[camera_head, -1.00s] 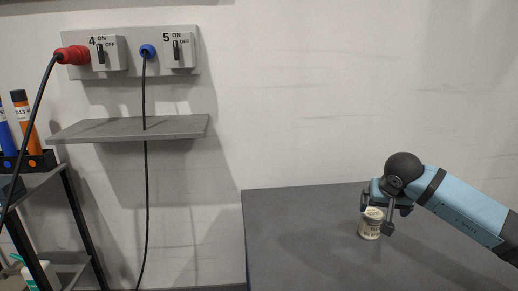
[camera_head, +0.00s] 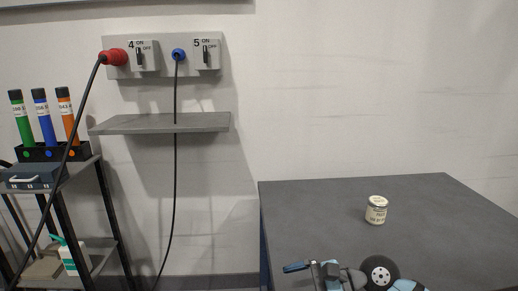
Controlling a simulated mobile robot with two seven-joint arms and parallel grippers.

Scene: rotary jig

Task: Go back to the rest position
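My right gripper (camera_head: 300,268) is low in the head view, at the front edge of the dark table (camera_head: 340,205). Its arm comes in from the right and is mostly cut off by the bottom edge. The gripper points left, and I cannot tell whether its fingers are apart. It is clear of the small cream can (camera_head: 376,211), which stands upright on the table with dark print on its side. My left gripper is not in view.
A wall shelf (camera_head: 160,123) hangs below the switch panel (camera_head: 208,72) with red and blue plugs. A black cable hangs from each plug. A rack at left holds several coloured tubes (camera_head: 44,117), a blue case (camera_head: 33,176) and a white bottle (camera_head: 72,257). Most of the tabletop is clear.

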